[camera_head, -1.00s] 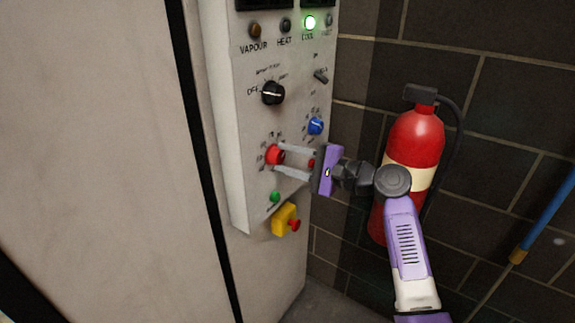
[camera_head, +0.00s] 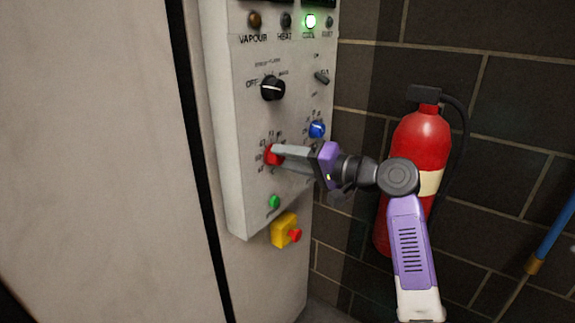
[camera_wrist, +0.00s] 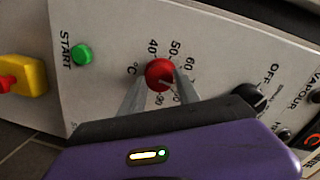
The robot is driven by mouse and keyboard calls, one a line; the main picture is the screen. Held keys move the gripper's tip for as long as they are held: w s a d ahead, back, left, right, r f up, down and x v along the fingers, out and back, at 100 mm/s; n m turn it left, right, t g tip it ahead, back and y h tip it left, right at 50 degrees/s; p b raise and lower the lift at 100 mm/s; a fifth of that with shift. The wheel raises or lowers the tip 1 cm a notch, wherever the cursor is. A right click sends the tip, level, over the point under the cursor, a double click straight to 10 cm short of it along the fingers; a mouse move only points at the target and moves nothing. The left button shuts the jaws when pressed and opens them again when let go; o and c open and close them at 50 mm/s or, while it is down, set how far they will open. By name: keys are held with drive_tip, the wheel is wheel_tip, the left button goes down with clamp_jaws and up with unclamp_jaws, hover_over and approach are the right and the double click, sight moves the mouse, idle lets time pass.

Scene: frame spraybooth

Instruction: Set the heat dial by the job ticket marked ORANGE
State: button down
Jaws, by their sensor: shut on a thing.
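The red heat dial (camera_head: 272,155) sits low on the grey control panel. It also shows in the wrist view (camera_wrist: 160,74), ringed by numbers of which 40, 50 and 60 can be read, with a degree mark; the rest are partly hidden. A pale pointer line on it runs toward the lower right in the wrist view. My gripper (camera_head: 280,154) is shut on the red dial, one finger on each side of it (camera_wrist: 157,90). No job ticket is visible in these frames.
The panel also has a black OFF knob (camera_head: 272,88), a blue knob (camera_head: 317,129), a green START button (camera_head: 274,202) and a lit green COOL lamp (camera_head: 310,21). A yellow box with a red button (camera_head: 284,231) is below. A red extinguisher (camera_head: 420,150) stands close behind my arm.

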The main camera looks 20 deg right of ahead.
drive_tip(key=shift+f+n+b, duration=0.15)
drive_tip(key=shift+n+b, duration=0.15)
drive_tip(key=shift+n, duration=0.3)
drive_tip(key=c, duration=0.9)
unclamp_jaws()
drive_tip(key=v, duration=0.8)
drive_tip(key=shift+a+b, duration=0.1)
drive_tip(key=shift+b, duration=0.2)
